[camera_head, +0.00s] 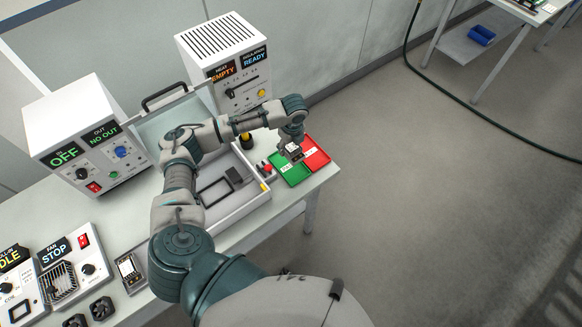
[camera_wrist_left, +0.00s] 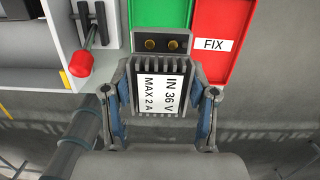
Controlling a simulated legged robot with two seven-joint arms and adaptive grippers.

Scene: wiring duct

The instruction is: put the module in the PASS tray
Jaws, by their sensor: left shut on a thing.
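The module (camera_wrist_left: 162,88) is a dark grey finned block with a white label reading "IN 36 V MAX 2 A". My left gripper (camera_wrist_left: 162,100) is shut on it, one finger at each side. In the head view the module (camera_head: 293,150) shows small at the gripper (camera_head: 292,146), over the trays. The green tray (camera_head: 290,174) lies below and in front of it; its label is too small to read surely. The red tray (camera_head: 316,153) beside it is labelled FIX in the left wrist view (camera_wrist_left: 211,70). Whether the module touches a tray cannot be told. My right gripper is not in view.
An open case (camera_head: 236,216) stands left of the trays, with a red-handled part (camera_wrist_left: 82,62) at its side. White instrument boxes (camera_head: 225,65) stand behind. The table's right edge is close to the trays, with open floor beyond.

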